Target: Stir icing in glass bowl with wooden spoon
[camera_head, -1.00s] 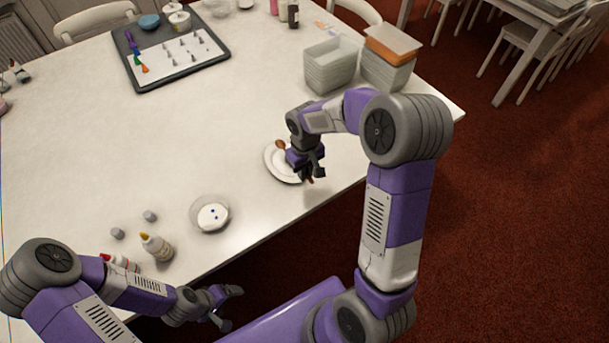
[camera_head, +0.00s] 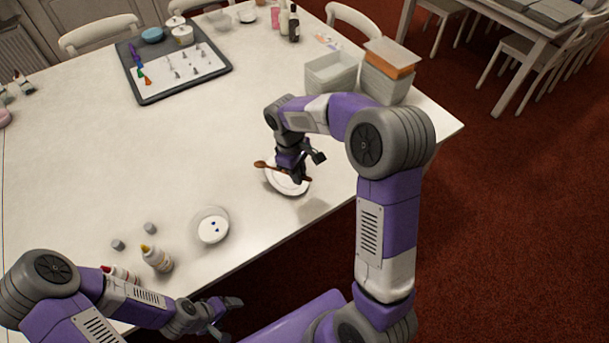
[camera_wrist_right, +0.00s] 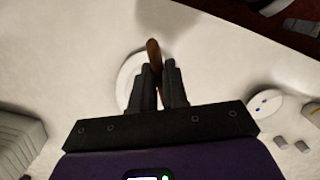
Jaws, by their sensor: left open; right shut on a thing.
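A wooden spoon (camera_head: 264,165) is held by my right gripper (camera_head: 305,167) above a white saucer (camera_head: 276,186). In the right wrist view the brown spoon (camera_wrist_right: 153,48) shows between the two dark fingers of the right gripper (camera_wrist_right: 160,75), with the saucer (camera_wrist_right: 124,77) behind it. The glass bowl (camera_head: 211,225) stands on the table left of the saucer, with white icing and blue dots in it; it also shows at the right of the right wrist view (camera_wrist_right: 266,103). My left gripper (camera_head: 228,315) is open and empty near the table's front edge, below the bowl.
Glue-like bottles (camera_head: 157,259) and small grey pieces (camera_head: 150,228) are left of the bowl. A dark tray (camera_head: 226,68) with piping nozzles lies at the back. The table between the tray and bowl is free.

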